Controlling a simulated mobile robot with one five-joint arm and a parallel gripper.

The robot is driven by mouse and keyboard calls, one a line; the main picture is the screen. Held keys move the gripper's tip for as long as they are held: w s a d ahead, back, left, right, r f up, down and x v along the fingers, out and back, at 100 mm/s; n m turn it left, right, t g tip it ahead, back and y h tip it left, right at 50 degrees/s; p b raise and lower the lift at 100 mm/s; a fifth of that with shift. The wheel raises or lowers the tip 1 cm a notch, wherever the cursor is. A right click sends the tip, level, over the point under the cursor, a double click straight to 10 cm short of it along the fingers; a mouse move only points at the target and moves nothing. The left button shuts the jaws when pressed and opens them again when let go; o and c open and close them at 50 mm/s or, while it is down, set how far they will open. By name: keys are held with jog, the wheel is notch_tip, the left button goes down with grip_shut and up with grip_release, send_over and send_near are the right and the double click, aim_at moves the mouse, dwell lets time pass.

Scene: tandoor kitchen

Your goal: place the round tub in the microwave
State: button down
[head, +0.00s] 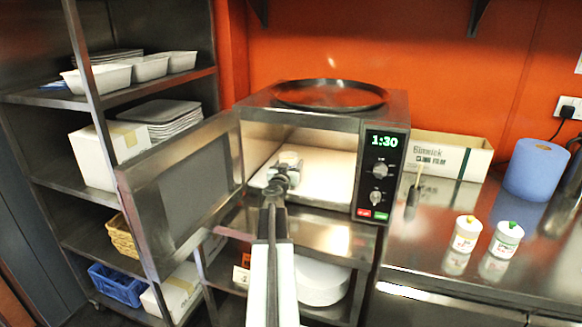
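The microwave (384,150) stands on the steel counter with its door (188,185) swung wide open to the left. Its lit panel reads 1:30. My arm reaches up from the bottom of the view, and my gripper (283,172) is inside the opening, over the pale cavity floor (330,178). A small whitish round thing, probably the round tub (290,158), shows at the gripper's far end, partly hidden by it. I cannot tell whether the fingers are closed on it or whether it rests on the floor.
A dark round pan (330,95) lies on top of the microwave. To the right are a cardboard box (450,158), two small white jars (466,233) and a blue paper roll (536,170). A shelf rack (75,192) stands left. White round items (320,281) sit below the counter.

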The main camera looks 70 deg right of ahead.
jog(key=shift+f, duration=0.1)
jog(key=shift+c, duration=1.8)
grip_release()
jog(key=shift+r, duration=0.25)
jog(key=a, duration=0.4)
jog(key=s+a, duration=0.1)
jog(key=a, duration=0.3)
jog(key=s+a, duration=0.1)
jog(key=a, duration=0.3)
jog(key=shift+s+f, duration=0.1)
jog(key=shift+d, duration=0.15)
